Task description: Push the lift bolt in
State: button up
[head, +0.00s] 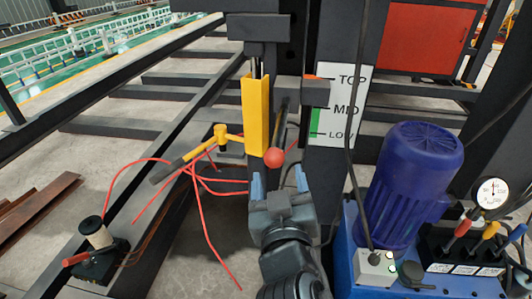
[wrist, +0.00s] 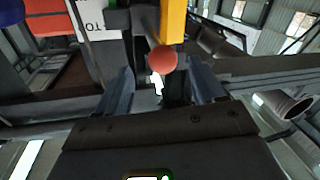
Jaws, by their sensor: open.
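My gripper (head: 279,183) is open and empty, its blue-tipped fingers pointing toward the post. A red ball knob (head: 274,158) on a dark rod stands just beyond the fingertips. In the wrist view the knob (wrist: 162,60) appears between the two fingers (wrist: 163,85), with no clear contact. Beside the knob is an upright yellow channel (head: 256,112). A yellow bar with a dark grip (head: 168,172) sticks out to its left. I cannot tell for certain which of these parts is the lift bolt. A white scale plate (head: 339,105) reads TOP, MID and LOW.
A blue motor (head: 413,185) on a blue power unit, with a gauge (head: 492,193) and coloured levers, stands close on the right. Red cable (head: 207,205) hangs loose at the left. Dark frame beams lie behind.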

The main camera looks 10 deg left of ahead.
aim_at(274, 153)
jog(key=shift+w+a+r, duration=0.25)
jog(key=shift+w+a, duration=0.1)
jog(key=shift+w, duration=0.2)
jog(key=w, duration=0.2)
jog(key=w+p, duration=0.1)
jog(key=w, duration=0.1)
jog(key=w+a, duration=0.1)
jog(key=w, duration=0.1)
jog(key=shift+w, duration=0.4)
grip_shut()
